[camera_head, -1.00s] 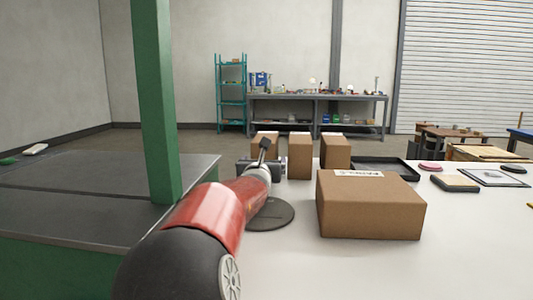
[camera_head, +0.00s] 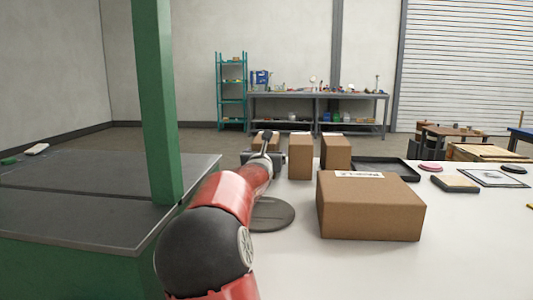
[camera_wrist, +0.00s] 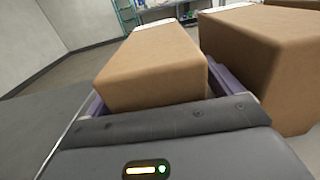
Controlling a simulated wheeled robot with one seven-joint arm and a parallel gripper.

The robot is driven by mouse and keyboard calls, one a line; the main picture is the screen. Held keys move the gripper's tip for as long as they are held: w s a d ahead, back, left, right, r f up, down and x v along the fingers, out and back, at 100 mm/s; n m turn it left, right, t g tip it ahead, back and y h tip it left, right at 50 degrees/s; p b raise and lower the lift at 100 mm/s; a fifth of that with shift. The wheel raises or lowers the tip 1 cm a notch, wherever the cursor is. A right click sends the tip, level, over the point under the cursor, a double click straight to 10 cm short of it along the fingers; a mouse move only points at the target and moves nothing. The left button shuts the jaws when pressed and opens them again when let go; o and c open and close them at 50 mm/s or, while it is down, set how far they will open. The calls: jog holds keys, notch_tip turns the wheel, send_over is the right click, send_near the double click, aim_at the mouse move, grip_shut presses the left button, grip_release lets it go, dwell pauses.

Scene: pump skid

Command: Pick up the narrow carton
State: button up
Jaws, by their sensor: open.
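Three upright brown cartons stand in a row on the white table: a left carton (camera_head: 258,139), a middle carton (camera_head: 300,157) and a right carton (camera_head: 336,152). They look alike, and I cannot tell by sight which is the narrow carton. My gripper (camera_head: 262,157) is at the left carton and hides much of it in the head view. In the wrist view the left carton (camera_wrist: 155,70) lies between my open, purple-lined fingers (camera_wrist: 155,92). Its lower part is hidden by my gripper's body. I cannot tell whether either finger touches it.
In the wrist view another carton (camera_wrist: 255,50) stands close beside the right finger. A large labelled box (camera_head: 370,208) sits nearer on the table, beside a dark round disc (camera_head: 272,216). A black tray (camera_head: 388,170) lies right. A green post (camera_head: 158,110) rises at left.

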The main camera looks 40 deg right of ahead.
jog(key=shift+w+d, duration=0.25)
jog(key=shift+d, duration=0.05)
jog(key=shift+c, duration=0.3)
jog(key=c, duration=1.2)
jog(key=shift+c, duration=0.4)
jog(key=shift+r, duration=0.15)
